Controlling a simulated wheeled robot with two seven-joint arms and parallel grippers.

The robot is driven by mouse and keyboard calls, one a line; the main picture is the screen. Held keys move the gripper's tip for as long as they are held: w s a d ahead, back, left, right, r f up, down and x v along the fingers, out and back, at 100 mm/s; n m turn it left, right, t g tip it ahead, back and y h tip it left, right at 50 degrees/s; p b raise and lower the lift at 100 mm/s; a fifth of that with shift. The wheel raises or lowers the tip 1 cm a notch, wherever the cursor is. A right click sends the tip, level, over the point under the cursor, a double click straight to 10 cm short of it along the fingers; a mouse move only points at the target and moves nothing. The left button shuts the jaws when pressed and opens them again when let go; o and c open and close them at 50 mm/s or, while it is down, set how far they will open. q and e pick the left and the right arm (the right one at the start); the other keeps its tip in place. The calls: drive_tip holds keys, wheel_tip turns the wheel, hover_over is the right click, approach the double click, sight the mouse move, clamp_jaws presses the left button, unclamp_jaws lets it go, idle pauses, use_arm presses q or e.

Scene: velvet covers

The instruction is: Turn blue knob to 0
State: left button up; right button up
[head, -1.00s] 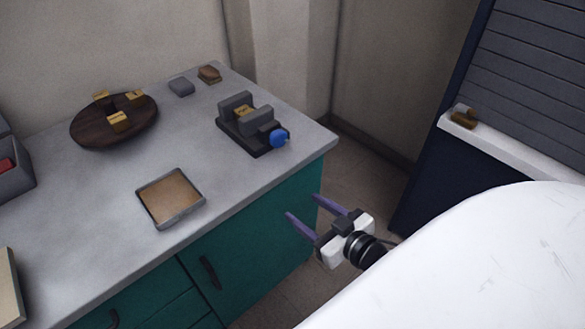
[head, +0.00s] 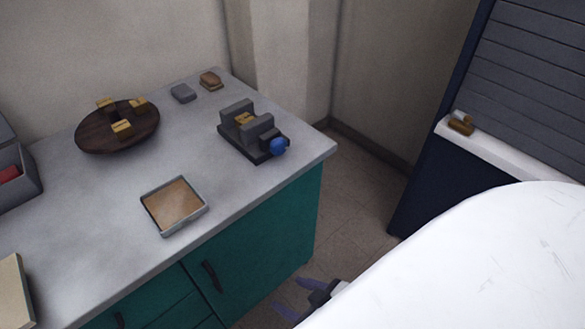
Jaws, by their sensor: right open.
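The blue knob (head: 278,146) is on the right end of a dark grey vise-like device (head: 247,133) near the right corner of the grey counter. A yellowish block (head: 243,118) sits between the device's two grey jaws. The knob's marks are too small to read. My right gripper (head: 289,300) is low at the bottom of the view, in front of the teal cabinet and below counter height, well apart from the knob. Its purple fingers are spread and empty, and a white part of my body hides some of it. My left gripper is not in view.
A round dark wooden board (head: 116,133) with small yellow blocks and a square tray (head: 174,204) are on the counter. A grey block (head: 183,93) and a brown block (head: 210,80) lie at the back. The counter between tray and device is clear.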

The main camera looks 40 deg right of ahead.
drive_tip(key=shift+s+a+f, duration=0.15)
drive_tip(key=shift+s+a, duration=0.15)
drive_tip(key=shift+a, duration=0.05)
drive_tip(key=t+b, duration=0.1)
drive_tip(key=t, duration=0.8)
approach(282, 149)
drive_tip(key=shift+h, duration=0.3)
drive_tip(key=w, duration=0.5)
drive_tip(key=w+a, duration=0.1)
drive_tip(key=w, duration=0.1)
drive_tip(key=shift+w+r, duration=0.2)
drive_tip(key=shift+r, duration=0.05)
drive_tip(key=shift+w, duration=0.45)
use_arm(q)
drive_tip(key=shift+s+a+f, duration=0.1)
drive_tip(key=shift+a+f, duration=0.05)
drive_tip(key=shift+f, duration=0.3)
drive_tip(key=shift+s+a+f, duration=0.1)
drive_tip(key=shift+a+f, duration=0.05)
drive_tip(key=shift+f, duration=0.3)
